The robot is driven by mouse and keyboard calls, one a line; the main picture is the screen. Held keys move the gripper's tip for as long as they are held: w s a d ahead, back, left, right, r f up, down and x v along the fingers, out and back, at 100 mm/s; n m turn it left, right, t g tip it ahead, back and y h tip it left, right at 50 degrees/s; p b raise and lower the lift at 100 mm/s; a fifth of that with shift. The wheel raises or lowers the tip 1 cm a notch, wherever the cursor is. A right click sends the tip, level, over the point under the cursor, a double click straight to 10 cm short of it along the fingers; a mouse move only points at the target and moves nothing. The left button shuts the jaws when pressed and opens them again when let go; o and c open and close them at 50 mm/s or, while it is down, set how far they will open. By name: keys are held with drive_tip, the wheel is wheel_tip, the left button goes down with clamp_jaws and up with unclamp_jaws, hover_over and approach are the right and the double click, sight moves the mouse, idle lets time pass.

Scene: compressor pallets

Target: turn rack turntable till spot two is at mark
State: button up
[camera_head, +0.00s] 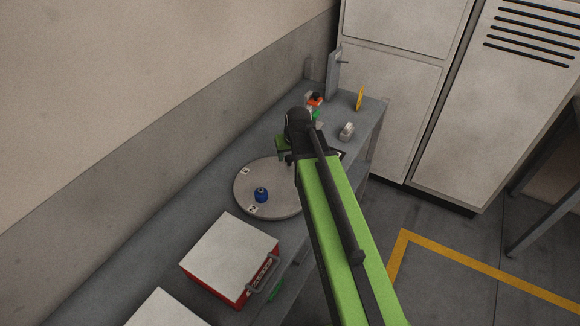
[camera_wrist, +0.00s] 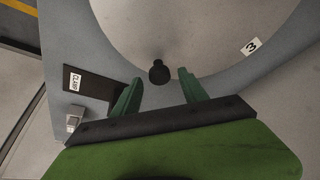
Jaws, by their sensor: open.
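The rack turntable (camera_head: 282,205) is a round grey disc on the bench, left of my arm; its edge also fills the upper part of the wrist view (camera_wrist: 200,30). A label reading 2 (camera_head: 252,209) is at its near edge, beside a blue part (camera_head: 261,194) standing on the disc. Another label (camera_head: 245,170), too small to read surely, is at the left edge. The wrist view shows a label 3 (camera_wrist: 250,46). A black knob (camera_wrist: 159,71) stands at the rim, between the open green fingers of my gripper (camera_wrist: 158,80); contact cannot be told. I cannot make out the mark.
A red case with a pale lid (camera_head: 230,250) stands in front of the turntable. A dark plate labelled CLAMP (camera_wrist: 90,86) lies beside the disc. A small metal part (camera_head: 347,131) and a yellow upright piece (camera_head: 360,98) are at the bench's far end.

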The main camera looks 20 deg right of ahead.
drive_tip(key=shift+w+f, duration=0.25)
drive_tip(key=shift+f, duration=0.35)
drive_tip(key=shift+r, duration=0.1)
clamp_jaws()
idle(0.9)
